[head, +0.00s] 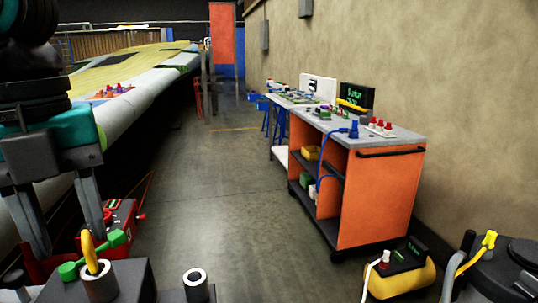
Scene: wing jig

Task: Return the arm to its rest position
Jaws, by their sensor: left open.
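My left gripper (70,245) hangs at the left edge, with a black wrist, a teal body and two grey fingers pointing down. The fingers stand well apart with nothing held between them. It is in front of the near side of the long wing (150,88), which has a yellow top and a pale rounded edge. My right gripper is out of the picture.
An orange cart (380,195) with a grey top stands right, by the wall. A red box (122,217) sits low behind the fingers. A green-handled tool (115,240) and a yellow-black device (402,278) are in the foreground. The middle floor is clear.

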